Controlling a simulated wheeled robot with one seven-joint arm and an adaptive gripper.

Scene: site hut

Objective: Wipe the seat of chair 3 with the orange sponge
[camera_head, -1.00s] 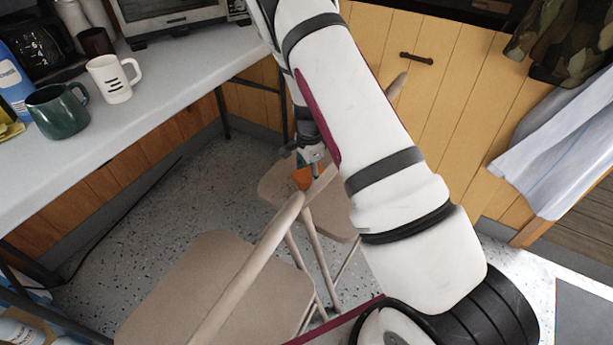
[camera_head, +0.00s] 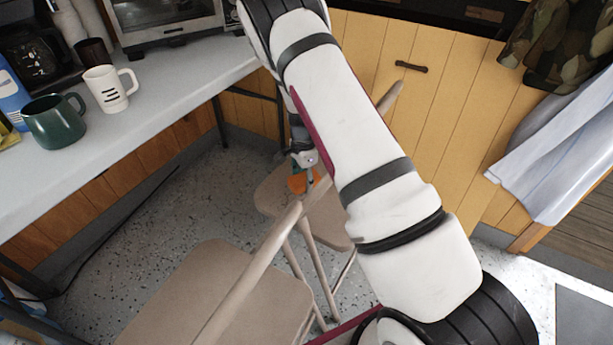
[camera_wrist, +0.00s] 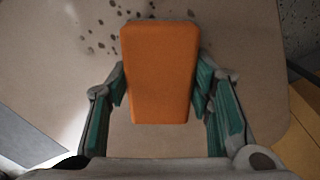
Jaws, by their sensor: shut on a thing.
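My gripper (camera_wrist: 160,90) is shut on the orange sponge (camera_wrist: 158,72), with a teal pad on each side of it in the wrist view. The sponge is over the beige seat of the far folding chair (camera_wrist: 255,90), and I cannot tell whether it touches. Dark spots (camera_wrist: 105,35) show on that seat beside and beyond the sponge. In the head view the sponge (camera_head: 300,182) and my gripper (camera_head: 307,170) show small above the far chair's seat (camera_head: 325,217), partly hidden by my arm. No chair number is visible.
A nearer folding chair (camera_head: 225,295) stands in front, its frame crossing before the far seat. A grey table (camera_head: 150,115) at left holds a green mug (camera_head: 55,120), a white mug (camera_head: 107,88) and a toaster oven (camera_head: 165,20).

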